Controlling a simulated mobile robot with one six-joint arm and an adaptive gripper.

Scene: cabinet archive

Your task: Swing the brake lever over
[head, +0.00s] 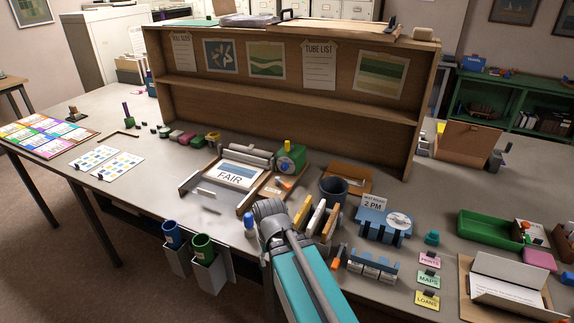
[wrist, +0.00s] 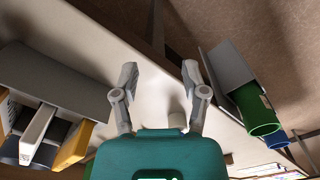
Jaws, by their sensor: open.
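A green housing (head: 291,158) with an upright yellow handle (head: 287,145) stands to the right of the roller press; it looks most like the brake lever, but I cannot tell for sure. My gripper (head: 269,208) is over the table's front part, in front of the press and nearer than the green housing. In the wrist view my gripper (wrist: 160,74) has its fingers apart over bare tabletop, with nothing between the tips. A pale, short cylinder (wrist: 178,118) shows low between the fingers. The green housing is not seen in the wrist view.
The press holds a FAIR sheet (head: 232,176). A blue-topped peg (head: 248,221) stands just left of my gripper. Upright folders (head: 318,217) and a dark cup (head: 333,189) are close on the right. Bins with blue and green tubes (head: 203,248) hang at the front edge.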

